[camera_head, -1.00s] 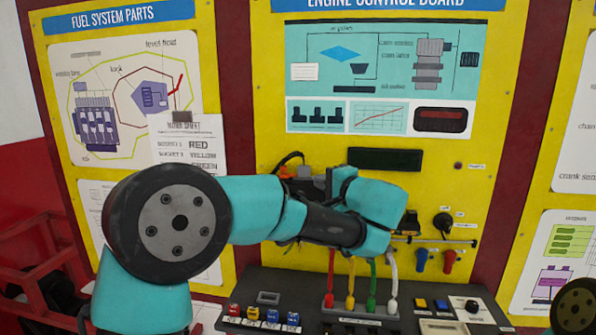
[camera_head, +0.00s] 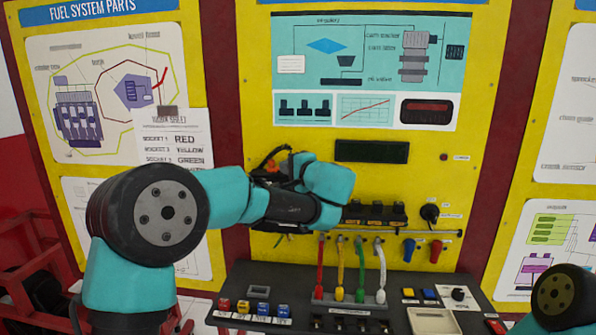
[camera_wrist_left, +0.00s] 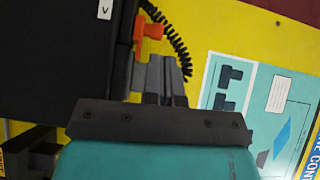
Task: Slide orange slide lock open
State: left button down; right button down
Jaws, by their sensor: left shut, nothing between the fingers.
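The orange slide lock (camera_wrist_left: 148,31) shows in the left wrist view as a small orange piece beside a black box edge, with a black coiled cord next to it. In the head view a bit of orange (camera_head: 269,164) shows on the yellow board, mostly hidden by my left arm. My left gripper (camera_wrist_left: 160,62) is shut and empty, its fingertips close to the orange piece; I cannot tell whether they touch it. In the head view the left gripper (camera_head: 272,177) is near the board, partly hidden by its wrist. My right gripper is out of view.
Red, yellow, green and white cables (camera_head: 340,270) hang below a row of dark blocks (camera_head: 374,213). A thin rod (camera_head: 425,233), blue and red levers (camera_head: 436,251) and a black knob (camera_head: 430,212) are to the right. A sloped console (camera_head: 290,287) with coloured switches lies below.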

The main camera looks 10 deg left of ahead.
aim_at(270, 163)
pick_arm(q)
jog(key=shift+x, duration=2.35)
jog(key=a, duration=0.2)
jog(key=shift+s+a, duration=0.2)
jog(key=shift+a, duration=0.05)
jog(key=shift+d, duration=0.1)
jog(key=v, duration=1.4)
